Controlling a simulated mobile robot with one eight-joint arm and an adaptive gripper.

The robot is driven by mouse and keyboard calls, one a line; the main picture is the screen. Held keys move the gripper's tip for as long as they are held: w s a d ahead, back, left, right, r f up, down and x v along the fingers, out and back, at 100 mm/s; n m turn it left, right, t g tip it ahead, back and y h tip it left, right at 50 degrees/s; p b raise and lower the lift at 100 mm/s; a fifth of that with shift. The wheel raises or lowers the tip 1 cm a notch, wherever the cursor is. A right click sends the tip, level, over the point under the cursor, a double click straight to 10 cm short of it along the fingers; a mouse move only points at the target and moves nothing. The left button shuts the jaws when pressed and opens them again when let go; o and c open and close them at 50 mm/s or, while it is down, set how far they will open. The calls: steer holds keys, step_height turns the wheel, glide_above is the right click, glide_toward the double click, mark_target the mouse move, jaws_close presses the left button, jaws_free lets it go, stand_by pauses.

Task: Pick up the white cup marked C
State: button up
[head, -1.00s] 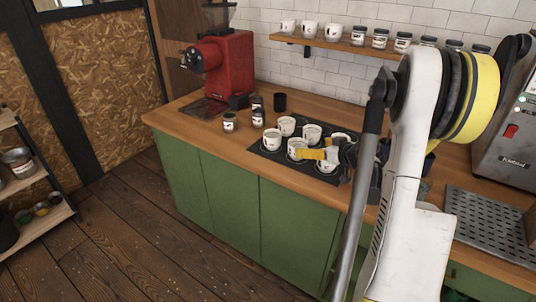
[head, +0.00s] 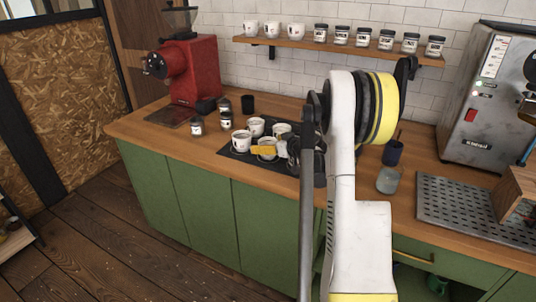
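Several white cups stand on a dark mat (head: 232,153) on the wooden counter. One is at the left (head: 241,141), one at the back (head: 255,126), one to the right of that (head: 281,131), and one in front (head: 267,141). Their dark marks are too small to read, so I cannot tell which is C. My gripper (head: 270,151) is at the front cups, its yellow part overlapping the front cup in the picture. My arm hides the mat's right side. Whether the gripper touches a cup or how far its fingers are apart is not clear.
A red grinder (head: 192,70) and small jars (head: 197,125) stand left of the mat, a black cup (head: 248,104) behind it. A dark blue cup (head: 393,152), a glass (head: 387,180) and a perforated tray (head: 465,210) are right of my arm. A shelf (head: 345,48) of cups and jars hangs above.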

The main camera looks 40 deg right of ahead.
steer(key=c, duration=1.4)
steer(key=shift+r, duration=0.1)
steer(key=shift+c, duration=0.2)
